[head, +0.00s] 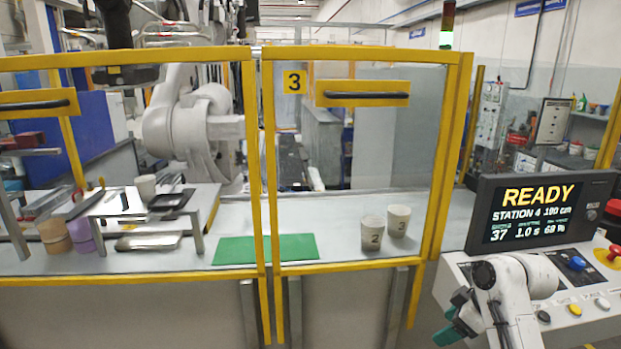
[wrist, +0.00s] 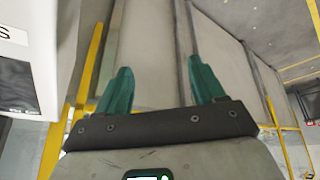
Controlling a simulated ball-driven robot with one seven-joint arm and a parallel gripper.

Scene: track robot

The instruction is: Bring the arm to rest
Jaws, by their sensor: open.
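My gripper (head: 449,331) is at the lower right of the head view, low in front of the control console (head: 590,300). My white arm curls down in front of the console's panel. In the wrist view my gripper (wrist: 158,88) has its two green fingers spread wide apart, with nothing between them. Behind the fingers the wrist view shows grey panels of the cell's lower front. The gripper appears clear of the console and the yellow frame, though the exact gap is hard to tell.
The console has a READY screen (head: 540,210), a blue button (head: 577,263) and a yellow button (head: 575,310). Yellow-framed doors (head: 258,150) stand shut on the left. Behind them are a green mat (head: 266,249), two numbered cups (head: 372,236) and a small raised table (head: 120,212).

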